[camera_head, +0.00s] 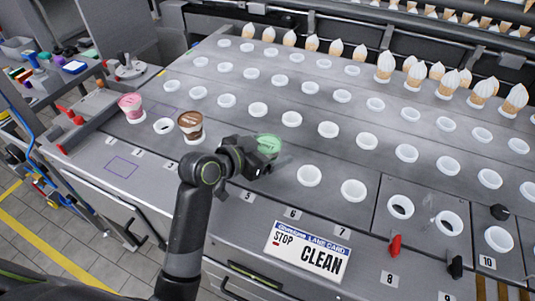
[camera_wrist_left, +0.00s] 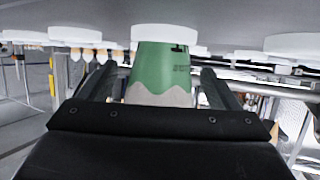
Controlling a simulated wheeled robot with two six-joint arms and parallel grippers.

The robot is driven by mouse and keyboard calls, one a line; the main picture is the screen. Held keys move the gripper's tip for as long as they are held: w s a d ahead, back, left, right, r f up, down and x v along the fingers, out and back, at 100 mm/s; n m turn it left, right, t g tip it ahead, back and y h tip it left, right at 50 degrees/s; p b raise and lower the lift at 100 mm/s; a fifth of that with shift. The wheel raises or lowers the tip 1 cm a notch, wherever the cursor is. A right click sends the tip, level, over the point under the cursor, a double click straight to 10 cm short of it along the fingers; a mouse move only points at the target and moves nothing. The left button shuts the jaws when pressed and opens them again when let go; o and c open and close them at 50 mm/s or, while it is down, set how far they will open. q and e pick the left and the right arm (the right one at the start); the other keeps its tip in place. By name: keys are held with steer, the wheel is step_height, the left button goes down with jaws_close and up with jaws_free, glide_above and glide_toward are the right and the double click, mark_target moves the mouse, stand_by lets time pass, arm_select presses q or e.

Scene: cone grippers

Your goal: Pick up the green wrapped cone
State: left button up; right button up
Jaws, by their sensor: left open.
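The green wrapped cone (camera_head: 268,143) stands in the console's front row, its pale green top showing just beyond my left gripper (camera_head: 262,158). My gripper and wrist hide its lower part in the head view. In the left wrist view the green cone (camera_wrist_left: 162,68) is between the two dark fingers of my left gripper (camera_wrist_left: 160,80), with a small gap on each side. A white ring (camera_wrist_left: 165,35) is at one end of the cone there. The left gripper is open around the cone. My right gripper is not in view.
A brown-topped cone (camera_head: 190,125) and a pink one (camera_head: 131,106) stand left of my gripper. Empty white ring holders (camera_head: 309,176) fill the grey console. White-topped cones (camera_head: 385,67) line the back. A "STOP CLEAN" card (camera_head: 307,250) lies in front.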

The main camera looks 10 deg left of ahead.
arm_select(q)
steer(key=shift+c, duration=0.3)
steer(key=c, duration=0.7)
steer(key=shift+c, duration=0.2)
